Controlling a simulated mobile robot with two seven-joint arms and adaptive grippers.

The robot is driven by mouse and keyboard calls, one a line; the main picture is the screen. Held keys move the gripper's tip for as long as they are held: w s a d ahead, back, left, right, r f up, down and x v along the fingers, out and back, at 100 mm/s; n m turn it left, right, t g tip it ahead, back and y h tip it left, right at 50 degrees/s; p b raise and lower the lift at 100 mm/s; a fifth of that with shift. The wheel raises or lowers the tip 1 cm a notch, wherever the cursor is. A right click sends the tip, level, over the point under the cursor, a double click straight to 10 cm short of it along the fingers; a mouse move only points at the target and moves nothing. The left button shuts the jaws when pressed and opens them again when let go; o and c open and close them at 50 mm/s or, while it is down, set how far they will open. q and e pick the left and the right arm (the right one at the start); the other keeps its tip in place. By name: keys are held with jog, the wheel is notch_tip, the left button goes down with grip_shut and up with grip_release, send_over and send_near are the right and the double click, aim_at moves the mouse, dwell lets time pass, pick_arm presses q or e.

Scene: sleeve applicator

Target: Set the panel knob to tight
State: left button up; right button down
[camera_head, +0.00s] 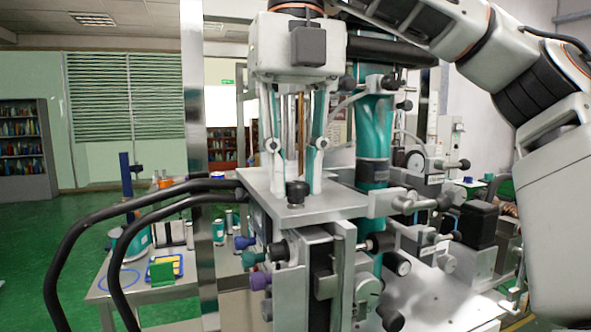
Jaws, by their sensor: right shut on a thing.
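My right gripper (296,183) points straight down from its white body in the upper middle, with its fingers reaching the metal top plate (335,205) of the applicator. It is shut on a black knob (296,191) that stands on this plate between the fingertips. The exact contact is hard to see. No mark for tight is legible, so I cannot tell the knob's setting. A blue knob (244,242), a teal knob (251,258) and a purple knob (260,281) stick out from the left side below the plate. My left gripper is not in view.
Black curved tubes (95,222) sweep in from the left. A teal cylinder (373,140) stands behind the plate, with clamps and black knobs crowded at its right. A side table (150,291) with small items stands at left. Green floor (30,250) is open at far left.

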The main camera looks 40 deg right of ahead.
aim_at(296, 184)
jog(key=shift+m, duration=2)
jog(key=c, duration=1.8)
grip_release()
jog(key=shift+r, duration=3.75)
